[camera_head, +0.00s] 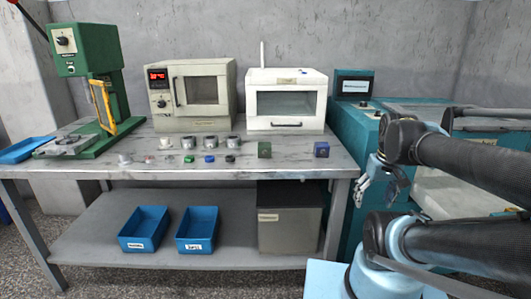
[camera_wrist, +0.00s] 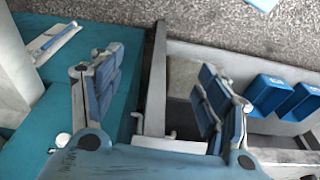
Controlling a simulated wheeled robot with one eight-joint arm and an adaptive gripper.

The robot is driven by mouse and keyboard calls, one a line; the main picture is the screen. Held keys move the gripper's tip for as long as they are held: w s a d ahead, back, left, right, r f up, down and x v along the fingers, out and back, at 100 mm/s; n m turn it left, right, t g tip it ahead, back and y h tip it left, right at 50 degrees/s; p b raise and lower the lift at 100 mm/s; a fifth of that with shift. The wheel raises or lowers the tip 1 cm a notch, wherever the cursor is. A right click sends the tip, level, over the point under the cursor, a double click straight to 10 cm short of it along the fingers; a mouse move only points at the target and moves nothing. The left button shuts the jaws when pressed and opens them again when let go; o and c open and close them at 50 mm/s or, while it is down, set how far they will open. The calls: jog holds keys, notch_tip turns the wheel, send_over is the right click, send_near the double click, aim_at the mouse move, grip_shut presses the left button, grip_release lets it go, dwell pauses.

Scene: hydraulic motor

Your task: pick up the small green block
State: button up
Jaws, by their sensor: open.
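A small green block (camera_head: 189,159) lies on the grey workbench (camera_head: 110,172), in a row of small parts near the front edge. A larger dark green cube (camera_head: 264,149) stands further right on the same bench. My gripper (camera_head: 367,188) is off the bench's right end, beside the teal machine, well apart from both green pieces. In the wrist view my gripper (camera_wrist: 155,95) has its two blue-grey fingers spread wide with nothing between them. Neither green piece shows in the wrist view.
A blue cube (camera_head: 321,149), a small blue block (camera_head: 209,159) and several metal rings share the bench. Two ovens (camera_head: 191,92) (camera_head: 286,99) and a green press (camera_head: 90,75) stand behind. Blue bins (camera_head: 144,228) (camera_head: 197,229) sit on the lower shelf. The teal machine (camera_head: 345,140) is at right.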

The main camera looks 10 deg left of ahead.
jog(key=w+a+r+n+y, duration=0.1)
jog(key=w+a+r+n, duration=0.55)
jog(key=w+r, duration=0.2)
notch_tip(320, 180, up, 12)
jog(key=n+g+y, duration=0.3)
jog(key=n, duration=0.9)
send_over(265, 144)
jog(key=w+d, duration=0.2)
jog(key=d, duration=0.4)
jog(key=x, duration=1.1)
jog(key=shift+s+a+f, duration=0.25)
jog(key=shift+s+f, duration=0.05)
jog(key=shift+d+x, duration=0.15)
jog(key=shift+x, duration=1.2)
jog(key=shift+d+x, duration=0.1)
jog(key=shift+x, duration=1.2)
jog(key=shift+s, duration=0.25)
jog(key=c, duration=1.5)
